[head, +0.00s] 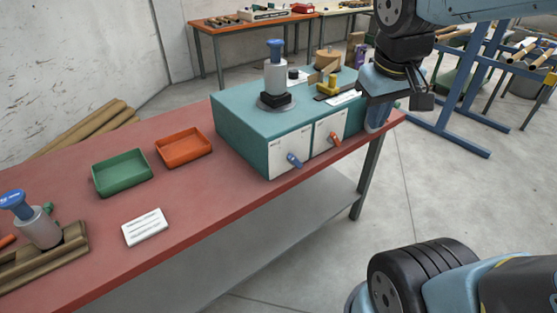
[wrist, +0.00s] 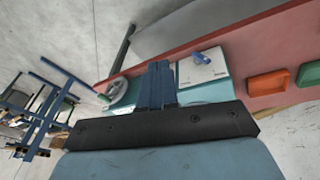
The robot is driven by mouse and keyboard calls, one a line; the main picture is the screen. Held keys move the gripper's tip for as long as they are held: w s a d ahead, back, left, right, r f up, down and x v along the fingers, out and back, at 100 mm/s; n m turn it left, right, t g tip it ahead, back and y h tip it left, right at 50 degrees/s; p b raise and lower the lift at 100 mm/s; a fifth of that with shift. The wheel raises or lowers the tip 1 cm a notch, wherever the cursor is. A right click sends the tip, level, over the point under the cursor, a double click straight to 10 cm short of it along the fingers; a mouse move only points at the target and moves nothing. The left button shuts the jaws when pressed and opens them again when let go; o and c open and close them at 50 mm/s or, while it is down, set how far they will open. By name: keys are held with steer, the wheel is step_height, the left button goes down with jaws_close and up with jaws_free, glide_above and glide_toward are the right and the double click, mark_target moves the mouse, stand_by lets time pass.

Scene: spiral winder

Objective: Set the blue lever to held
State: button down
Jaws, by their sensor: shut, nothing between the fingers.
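The blue lever (head: 294,160) sits on the left white panel of the teal box (head: 242,142), pointing down and to the right in the head view. It also shows in the wrist view (wrist: 201,58) on its white panel, to the right of my fingers. I cannot read the panel's markings. My gripper (head: 376,127) points down by the box's right end, in front of the table's right corner in the head view. It is shut and empty, apart from the blue lever. Its blue fingers (wrist: 158,72) are together in the wrist view and hide part of the box.
An orange lever (head: 335,139) is on the right white panel. A blue-topped grey cylinder (head: 275,75) stands on the box. Orange (head: 184,148) and green (head: 121,173) trays lie left on the red table (head: 203,200). Floor in front is clear; a blue rack (head: 460,90) stands right.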

steer(key=w+a+f+n+g+h, duration=0.3)
steer(key=w+a+f+n+h, duration=0.6)
steer(key=a+f+n, duration=0.35)
steer(key=a+f+n+t+h, duration=0.3)
steer(key=a+f+n+t, duration=0.5)
steer(key=a+f, duration=0.4)
steer(key=s+a+n, duration=0.1)
steer(key=a, duration=0.3)
steer(key=shift+f+n+t, duration=0.25)
steer(key=shift+n+t, duration=0.1)
steer(key=shift+t, duration=0.05)
glide_toward(295, 161)
steer(key=w+d+f, duration=0.1)
steer(key=w+d, duration=0.1)
steer(key=w, duration=0.1)
steer(key=shift+w+d+r, duration=0.1)
steer(key=shift+d, duration=0.25)
